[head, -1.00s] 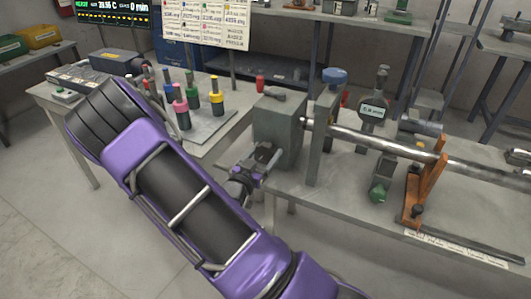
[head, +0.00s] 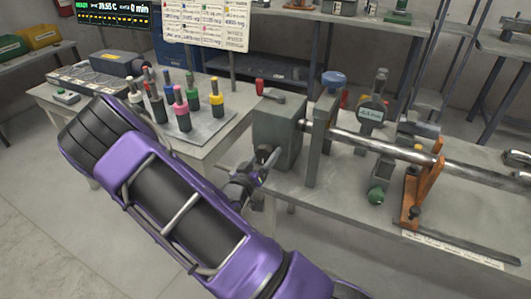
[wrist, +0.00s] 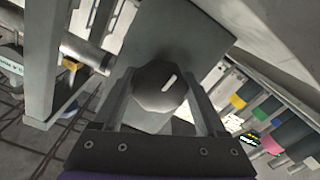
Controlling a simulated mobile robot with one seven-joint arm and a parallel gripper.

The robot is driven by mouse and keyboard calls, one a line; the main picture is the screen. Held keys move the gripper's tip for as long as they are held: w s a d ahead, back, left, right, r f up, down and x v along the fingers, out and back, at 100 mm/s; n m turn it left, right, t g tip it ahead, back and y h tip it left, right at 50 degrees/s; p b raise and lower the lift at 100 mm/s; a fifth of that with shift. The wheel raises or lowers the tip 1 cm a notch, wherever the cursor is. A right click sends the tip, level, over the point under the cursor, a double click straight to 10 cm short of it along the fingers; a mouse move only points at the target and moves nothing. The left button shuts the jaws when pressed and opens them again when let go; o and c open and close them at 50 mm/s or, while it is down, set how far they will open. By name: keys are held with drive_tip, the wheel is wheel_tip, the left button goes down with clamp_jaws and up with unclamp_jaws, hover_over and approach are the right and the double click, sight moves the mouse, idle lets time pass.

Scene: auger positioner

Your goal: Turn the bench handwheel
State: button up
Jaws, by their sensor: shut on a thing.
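The handwheel (wrist: 157,92) is a dark, faceted round knob with a white mark on its face, mounted on the near face of the grey block (head: 277,128). In the head view it is small and partly hidden by my gripper (head: 262,163). In the wrist view my gripper (wrist: 162,85) has one finger on each side of the knob and is shut on it. The white mark sits right of the knob's centre and slants. A steel shaft (head: 350,137) runs right from the grey upright beside the block.
A dial gauge (head: 372,113) stands behind the shaft, and an orange stand (head: 419,190) is at its right. A red-handled tool (head: 262,87) lies on the block. Colour-collared tools (head: 181,108) stand on the left bench (head: 225,143). The floor in front is clear.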

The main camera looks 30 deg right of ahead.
drive_tip(key=n+p, duration=0.2)
drive_tip(key=n, duration=0.4)
drive_tip(key=shift+r+n, duration=0.1)
drive_tip(key=shift+n, duration=0.2)
drive_tip(key=n+p, duration=0.1)
drive_tip(key=n, duration=0.4)
drive_tip(key=shift+s, duration=0.1)
drive_tip(key=shift+n, duration=0.3)
drive_tip(key=o, duration=1.3)
drive_tip(key=v, duration=1.7)
drive_tip(key=shift+s+a, duration=0.15)
